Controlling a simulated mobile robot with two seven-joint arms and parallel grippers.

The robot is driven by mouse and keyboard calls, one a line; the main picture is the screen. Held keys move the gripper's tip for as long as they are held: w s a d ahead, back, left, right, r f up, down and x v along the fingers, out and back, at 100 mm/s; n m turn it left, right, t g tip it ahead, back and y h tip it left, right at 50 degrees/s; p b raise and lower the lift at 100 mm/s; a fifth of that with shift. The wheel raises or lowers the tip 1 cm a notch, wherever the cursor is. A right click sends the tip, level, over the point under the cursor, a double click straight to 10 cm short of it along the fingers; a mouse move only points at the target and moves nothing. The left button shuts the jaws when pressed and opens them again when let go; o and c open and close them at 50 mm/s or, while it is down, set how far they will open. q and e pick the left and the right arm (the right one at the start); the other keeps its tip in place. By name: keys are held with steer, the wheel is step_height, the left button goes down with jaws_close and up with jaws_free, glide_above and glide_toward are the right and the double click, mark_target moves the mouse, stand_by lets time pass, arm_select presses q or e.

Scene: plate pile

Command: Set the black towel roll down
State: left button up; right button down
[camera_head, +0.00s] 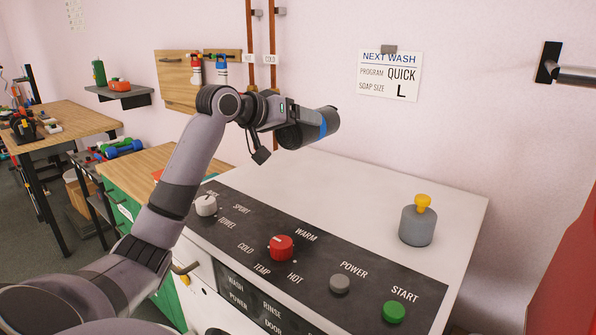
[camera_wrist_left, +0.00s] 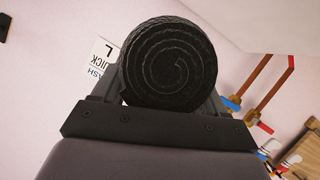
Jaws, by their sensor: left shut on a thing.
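My left gripper (camera_head: 281,122) is shut on the black towel roll (camera_head: 309,130), which has a blue band near its right end. It holds the roll in the air, lying roughly sideways, above the back left part of the white washing machine top (camera_head: 370,190). In the left wrist view the roll's spiral end (camera_wrist_left: 168,64) faces the camera, between the fingers of the gripper (camera_wrist_left: 165,100). The roll looks clear of the machine top. My right gripper is not in view.
A grey cylinder with a yellow knob (camera_head: 417,224) stands on the machine top at the right. Knobs line the front panel, among them a red one (camera_head: 282,247). The middle of the top is clear. A wall bar (camera_head: 570,75) juts out at the right.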

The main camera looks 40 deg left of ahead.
arm_select(q)
step_height(320, 180, down, 8)
steer(key=shift+f, duration=0.25)
step_height(320, 180, down, 3)
steer(key=shift+r, duration=0.1)
steer(key=o, duration=1.2)
steer(key=shift+c, duration=0.2)
steer(key=b+v, duration=0.2)
steer(key=v, duration=0.8)
steer(key=shift+s, duration=0.2)
steer(key=shift+v, duration=0.8)
